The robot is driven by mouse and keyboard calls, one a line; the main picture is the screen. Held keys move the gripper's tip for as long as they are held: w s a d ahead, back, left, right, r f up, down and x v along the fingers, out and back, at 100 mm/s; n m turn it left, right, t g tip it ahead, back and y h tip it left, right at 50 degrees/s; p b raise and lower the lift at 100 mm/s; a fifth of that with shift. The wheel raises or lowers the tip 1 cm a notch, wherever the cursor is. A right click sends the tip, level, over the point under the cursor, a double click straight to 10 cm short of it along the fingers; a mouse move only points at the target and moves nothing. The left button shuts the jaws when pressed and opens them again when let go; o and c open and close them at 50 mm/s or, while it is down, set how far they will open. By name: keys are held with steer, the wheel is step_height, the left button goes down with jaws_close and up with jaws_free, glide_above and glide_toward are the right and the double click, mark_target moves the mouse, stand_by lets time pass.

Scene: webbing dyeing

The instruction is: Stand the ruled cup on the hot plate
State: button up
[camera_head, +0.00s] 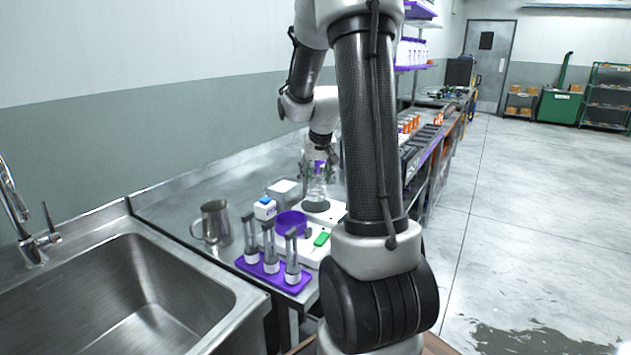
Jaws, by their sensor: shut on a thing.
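The ruled cup (316,190) is a clear glass vessel at the back of the steel counter, partly behind my arm. My gripper (318,172) is shut around its upper part, pointing down, with a dark finger on each side. The hot plate (333,211) is a white unit with a dark round top. The cup looks upright and over that dark top; I cannot tell whether its base touches it. My arm hides the right side of the hot plate.
A purple bowl (291,222) sits on a white device with a green display (321,239). A purple rack (273,272) of upright tools stands in front. A sink (130,290) is front left.

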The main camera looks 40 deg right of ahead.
steer(key=shift+f, duration=0.95)
steer(key=shift+f, duration=0.1)
steer(key=o, duration=1.1)
steer(key=shift+r, duration=0.35)
steer(key=v, duration=1.1)
steer(key=s+a+r+n+y, duration=0.2)
steer(key=s+a+n, duration=0.3)
steer(key=s+a, duration=1.2)
steer(key=s, duration=0.3)
steer(key=shift+s+r, duration=0.2)
steer(key=shift+r, duration=0.15)
